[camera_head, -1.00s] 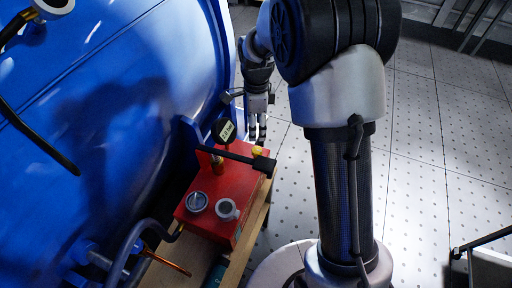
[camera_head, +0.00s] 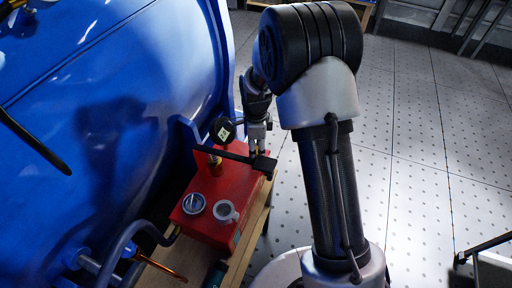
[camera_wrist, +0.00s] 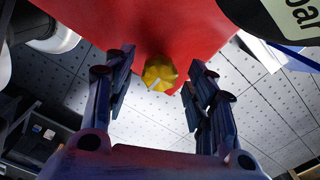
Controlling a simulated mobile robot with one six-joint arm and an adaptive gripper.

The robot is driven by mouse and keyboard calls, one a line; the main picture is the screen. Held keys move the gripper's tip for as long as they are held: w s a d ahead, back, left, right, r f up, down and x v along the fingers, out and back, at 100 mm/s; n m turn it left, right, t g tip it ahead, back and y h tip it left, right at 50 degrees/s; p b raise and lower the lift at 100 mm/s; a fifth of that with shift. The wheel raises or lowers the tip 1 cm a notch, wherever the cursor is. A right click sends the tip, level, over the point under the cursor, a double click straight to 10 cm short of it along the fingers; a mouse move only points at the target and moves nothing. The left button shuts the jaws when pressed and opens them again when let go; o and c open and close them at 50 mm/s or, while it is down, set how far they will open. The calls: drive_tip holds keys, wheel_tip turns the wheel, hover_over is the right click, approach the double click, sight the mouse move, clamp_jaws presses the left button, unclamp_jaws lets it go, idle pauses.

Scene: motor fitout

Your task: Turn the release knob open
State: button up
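The release knob (camera_wrist: 160,73) shows as a small yellow faceted knob on the red box (camera_wrist: 150,25) in the wrist view. In the head view it is mostly hidden by my gripper and a black bar. My gripper (camera_head: 258,148) is at the far right end of the red box (camera_head: 225,178). Its two dark fingers stand apart on either side of the knob in the wrist view, with gaps visible. It is open and holds nothing.
A black bar (camera_head: 235,155) and a round pressure gauge (camera_head: 222,130) stand close to my gripper. Two round fittings (camera_head: 194,203) (camera_head: 226,211) sit on the box top. A big blue tank (camera_head: 110,120) fills the left. The tiled floor (camera_head: 420,150) at right is open.

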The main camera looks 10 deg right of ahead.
drive_tip(key=c, duration=1)
drive_tip(key=shift+n, duration=0.3)
drive_tip(key=n+p, duration=0.1)
drive_tip(key=n, duration=0.2)
drive_tip(key=shift+r+n+p, duration=0.1)
drive_tip(key=shift+n+p, duration=0.25)
drive_tip(key=shift+n, duration=0.05)
drive_tip(key=n+p, duration=0.1)
drive_tip(key=n, duration=0.4)
drive_tip(key=shift+s, duration=0.1)
drive_tip(key=n+p, duration=0.1)
drive_tip(key=n, duration=0.6)
drive_tip(key=shift+n+p, duration=0.3)
drive_tip(key=shift+p, duration=0.05)
drive_tip(key=n, duration=0.6)
drive_tip(key=shift+d+n+p, duration=0.1)
drive_tip(key=shift+n+p, duration=0.2)
drive_tip(key=shift+p, duration=0.05)
